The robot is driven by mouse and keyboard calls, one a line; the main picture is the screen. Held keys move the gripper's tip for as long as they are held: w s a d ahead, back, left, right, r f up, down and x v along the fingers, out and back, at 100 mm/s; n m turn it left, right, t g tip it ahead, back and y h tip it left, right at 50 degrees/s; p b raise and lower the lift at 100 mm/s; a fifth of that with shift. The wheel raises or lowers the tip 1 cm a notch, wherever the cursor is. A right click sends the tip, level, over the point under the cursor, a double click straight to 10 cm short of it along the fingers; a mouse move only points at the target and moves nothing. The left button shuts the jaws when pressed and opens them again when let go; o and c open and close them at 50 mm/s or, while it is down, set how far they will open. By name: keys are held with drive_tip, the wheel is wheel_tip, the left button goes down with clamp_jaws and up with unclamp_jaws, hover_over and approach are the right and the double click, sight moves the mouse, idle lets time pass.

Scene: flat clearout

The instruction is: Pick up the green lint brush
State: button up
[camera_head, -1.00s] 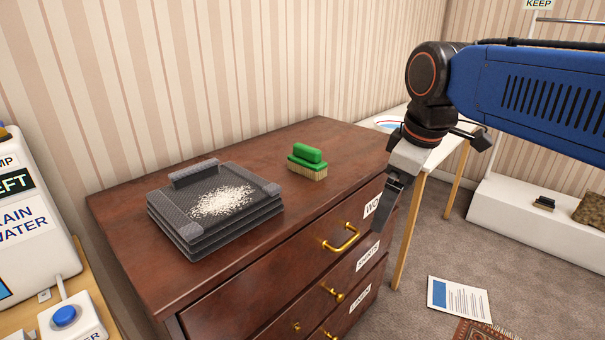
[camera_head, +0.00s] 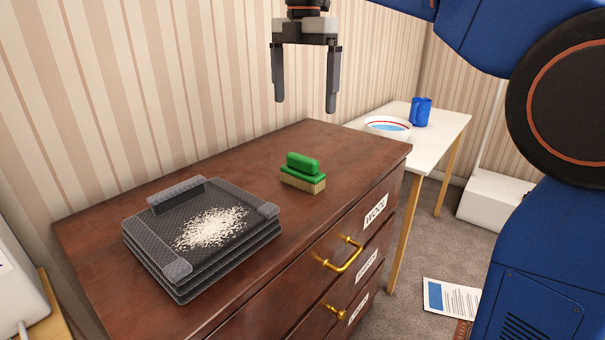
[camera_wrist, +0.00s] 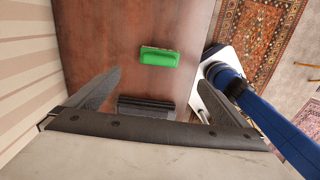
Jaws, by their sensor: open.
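The green lint brush (camera_head: 302,172), with a green handle and pale bristles facing down, stands on top of the brown dresser (camera_head: 335,145). It also shows in the wrist view (camera_wrist: 159,57), above the middle of the picture. My gripper (camera_head: 305,105) hangs with its fingers pointing down, above the dresser and higher than the brush. Its fingers are spread wide with nothing between them. In the wrist view the two fingers (camera_wrist: 155,85) show at left and right, apart from the brush.
A stack of dark grey trays (camera_head: 160,225) with white grains lies left of the brush. The striped wall (camera_head: 120,100) rises behind the dresser. A white table (camera_head: 450,122) with a bowl (camera_head: 388,127) and blue mug (camera_head: 421,112) stands beyond. Dresser top around the brush is clear.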

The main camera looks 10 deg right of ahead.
sight(302, 157)
wheel_tip(302, 157, down, 17)
drive_tip(key=shift+a, duration=0.15)
idle(0.6)
drive_tip(key=c, duration=1)
